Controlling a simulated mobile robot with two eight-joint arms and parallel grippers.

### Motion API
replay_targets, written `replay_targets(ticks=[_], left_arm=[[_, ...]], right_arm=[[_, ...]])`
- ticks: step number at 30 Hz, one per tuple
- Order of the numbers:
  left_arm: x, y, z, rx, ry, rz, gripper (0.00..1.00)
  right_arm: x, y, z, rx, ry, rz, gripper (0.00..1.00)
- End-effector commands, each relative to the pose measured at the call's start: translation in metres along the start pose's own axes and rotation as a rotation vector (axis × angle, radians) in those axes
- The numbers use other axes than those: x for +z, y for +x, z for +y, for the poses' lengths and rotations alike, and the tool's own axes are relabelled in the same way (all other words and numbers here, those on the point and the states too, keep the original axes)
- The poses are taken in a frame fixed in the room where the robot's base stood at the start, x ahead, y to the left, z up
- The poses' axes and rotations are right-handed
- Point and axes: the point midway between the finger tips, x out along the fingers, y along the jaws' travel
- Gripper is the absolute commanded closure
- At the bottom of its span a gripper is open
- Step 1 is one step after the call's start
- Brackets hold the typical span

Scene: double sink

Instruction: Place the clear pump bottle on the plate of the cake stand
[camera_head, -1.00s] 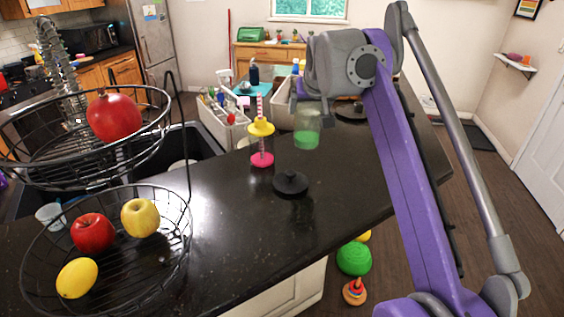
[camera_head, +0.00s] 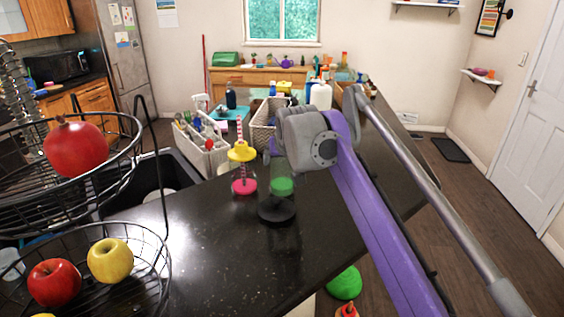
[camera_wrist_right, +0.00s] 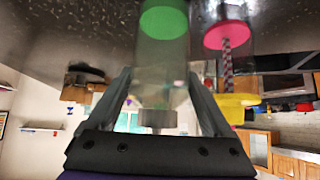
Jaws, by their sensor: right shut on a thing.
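The clear pump bottle (camera_head: 282,186) has green liquid at its bottom and hangs upright below my right gripper (camera_head: 276,153). In the right wrist view the gripper (camera_wrist_right: 160,82) is shut on the bottle (camera_wrist_right: 163,60), with a finger on each side near its neck. A low, round black piece (camera_head: 276,213), which looks like the cake stand, stands on the dark counter. In the head view the bottle's lower end overlaps its back edge. I cannot tell whether they touch. A clear plate on the stand is hard to make out. My left gripper is not in view.
A clear tumbler with pink bottom, yellow lid and straw (camera_head: 242,168) stands close left of the black piece. A utensil caddy (camera_head: 203,143) and a basket (camera_head: 263,122) are behind. A wire fruit stand (camera_head: 165,262) is at left. The front counter is clear.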

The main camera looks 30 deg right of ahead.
Motion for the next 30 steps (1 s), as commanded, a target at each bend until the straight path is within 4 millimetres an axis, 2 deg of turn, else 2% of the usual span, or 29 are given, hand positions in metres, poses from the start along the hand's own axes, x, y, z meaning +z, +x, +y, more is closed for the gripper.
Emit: replay_targets(ticks=[11,12,14,15,23,26,30], left_arm=[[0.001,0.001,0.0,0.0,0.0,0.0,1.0],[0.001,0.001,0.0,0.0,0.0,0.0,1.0],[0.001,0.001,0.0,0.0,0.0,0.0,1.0],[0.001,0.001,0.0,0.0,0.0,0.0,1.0],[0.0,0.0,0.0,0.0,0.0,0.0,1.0],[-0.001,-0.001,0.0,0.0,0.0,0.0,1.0],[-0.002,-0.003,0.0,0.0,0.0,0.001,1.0]], right_arm=[[0.003,0.003,0.0,0.0,0.0,0.001,0.96],[0.003,0.004,0.0,0.0,0.0,0.0,0.14],[0.003,0.003,0.0,0.0,0.0,0.0,0.03],[0.003,0.003,0.0,0.0,0.0,0.0,0.0],[0.001,0.001,0.0,0.0,0.0,0.001,0.0],[0.001,-0.008,0.0,0.0,0.0,0.001,0.0],[0.001,-0.035,0.0,0.0,0.0,0.001,0.0]])
